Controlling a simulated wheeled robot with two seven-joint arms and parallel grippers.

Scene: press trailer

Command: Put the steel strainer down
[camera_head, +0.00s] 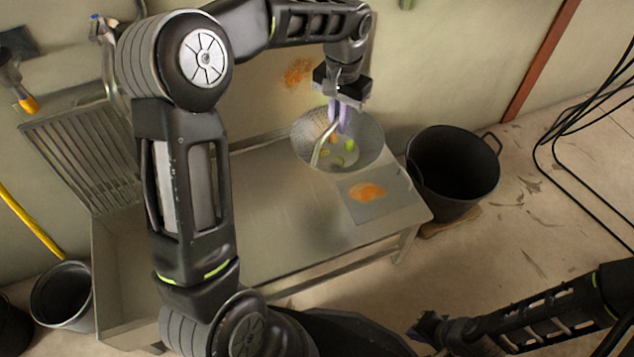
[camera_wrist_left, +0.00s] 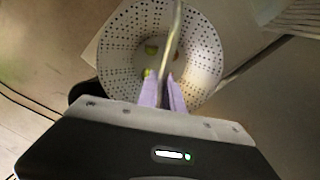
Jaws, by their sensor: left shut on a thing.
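The steel strainer (camera_head: 370,135) is a round perforated bowl with a few green and yellow bits inside. In the head view it is over the right end of the steel table, near the wall. My left gripper (camera_head: 339,125) is shut on its handle from above; the lilac fingers also show in the left wrist view (camera_wrist_left: 162,92), with the strainer (camera_wrist_left: 205,50) beyond them. I cannot tell whether the bowl touches the table. My right gripper (camera_head: 425,330) is at the bottom of the head view, away from the table; its jaws are too dark to read.
The steel table (camera_head: 275,205) has clear room in its middle. A grey sheet (camera_head: 385,205) with an orange patch (camera_head: 367,191) lies in front of the strainer. A black bucket (camera_head: 455,170) stands right of the table. A slatted rack (camera_head: 85,150) is at left.

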